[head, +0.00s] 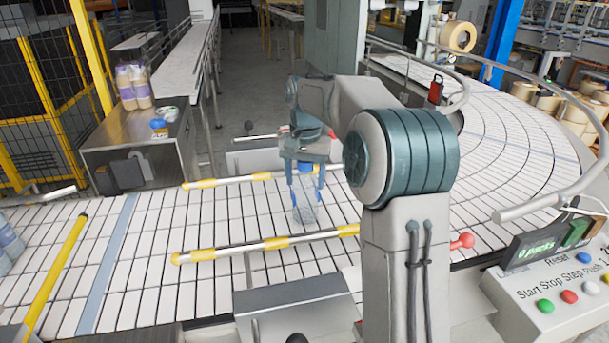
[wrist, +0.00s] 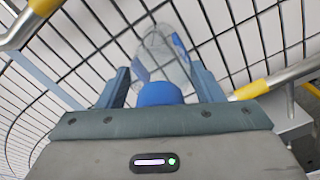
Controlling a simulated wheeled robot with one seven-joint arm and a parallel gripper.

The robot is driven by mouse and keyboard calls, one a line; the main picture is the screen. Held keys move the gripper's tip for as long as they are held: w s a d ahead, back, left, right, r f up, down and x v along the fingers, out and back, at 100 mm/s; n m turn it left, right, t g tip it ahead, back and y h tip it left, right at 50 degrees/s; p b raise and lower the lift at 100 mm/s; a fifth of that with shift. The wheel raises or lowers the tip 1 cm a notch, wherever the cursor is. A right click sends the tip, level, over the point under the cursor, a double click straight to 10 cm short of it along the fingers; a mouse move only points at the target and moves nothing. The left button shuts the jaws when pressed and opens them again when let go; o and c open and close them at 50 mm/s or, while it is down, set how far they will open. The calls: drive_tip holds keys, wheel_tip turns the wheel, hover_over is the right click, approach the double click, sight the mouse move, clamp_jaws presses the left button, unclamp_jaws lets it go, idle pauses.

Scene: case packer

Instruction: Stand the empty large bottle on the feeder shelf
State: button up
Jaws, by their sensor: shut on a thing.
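A clear, empty-looking bottle (head: 304,208) with a blue cap hangs upright below my gripper (head: 306,172), over the white slatted conveyor (head: 210,220), between two yellow-and-steel guide rails. My gripper is shut on the bottle near its cap. I cannot tell whether its base touches the conveyor. In the wrist view the bottle (wrist: 166,48) points away between the two fingers of my gripper (wrist: 160,86), with slats behind it. I cannot tell for sure which surface is the feeder shelf.
A metal cabinet (head: 150,140) at left holds bottles with purple labels (head: 133,87) and small items. Guide rails (head: 265,244) flank the bottle. A button panel (head: 560,290) is at right. The conveyor's left stretch is mostly clear.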

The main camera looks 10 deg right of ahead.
drive_tip(key=shift+f, duration=0.15)
drive_tip(key=o, duration=1.2)
drive_tip(key=shift+f, duration=0.15)
